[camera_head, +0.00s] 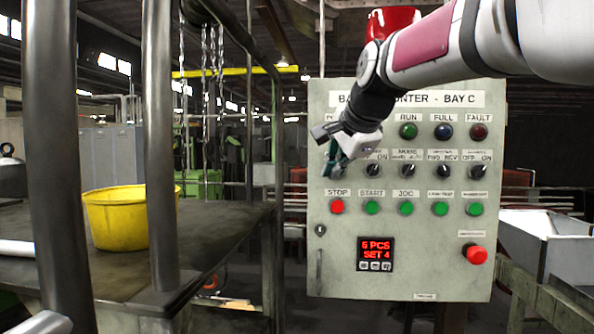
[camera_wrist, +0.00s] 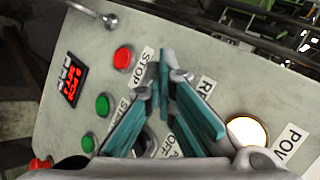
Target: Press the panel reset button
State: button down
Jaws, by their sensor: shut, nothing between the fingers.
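The grey control panel (camera_head: 430,280) faces me in the head view. My gripper (camera_head: 335,166) is shut and empty, in front of the panel's upper left part, above the red STOP button (camera_head: 337,207). In the wrist view my teal fingertips (camera_wrist: 163,80) lie between the STOP button (camera_wrist: 123,58) and a lit lamp (camera_wrist: 247,135) labelled "POW". A partly covered label beginning "RE" (camera_wrist: 206,88) shows beside the fingers. Whatever control sits under it is hidden by them, and I cannot tell whether they touch it.
Green START (camera_head: 372,208) and several more green buttons run right of STOP. Selector knobs (camera_head: 407,171) sit close to the right of my gripper. A protruding red button (camera_head: 475,255) is at lower right. A yellow bucket (camera_head: 118,217) stands on a dark table behind posts.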

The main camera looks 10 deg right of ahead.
jog(key=shift+s+a, duration=0.1)
jog(key=shift+s, duration=0.25)
jog(key=shift+s, duration=0.1)
jog(key=s, duration=0.1)
jog(key=s+a+p, duration=0.1)
jog(key=s, duration=0.1)
jog(key=s+p, duration=0.1)
jog(key=s, duration=0.1)
jog(key=shift+s+a, duration=0.25)
jog(key=shift+a, duration=0.15)
jog(key=s+f+n+g, duration=0.2)
jog(key=s+f+n, duration=0.5)
jog(key=s+f, duration=0.3)
jog(key=s+d+f+n+g, duration=0.1)
jog(key=s+f+n, duration=0.6)
jog(key=s, duration=1.1)
notch_tip(320, 180, down, 4)
jog(key=shift+d+r+n+g+h, duration=0.2)
jog(key=shift+d+n+g+h, duration=0.15)
jog(key=shift+g, duration=0.25)
jog(key=shift+s, duration=0.1)
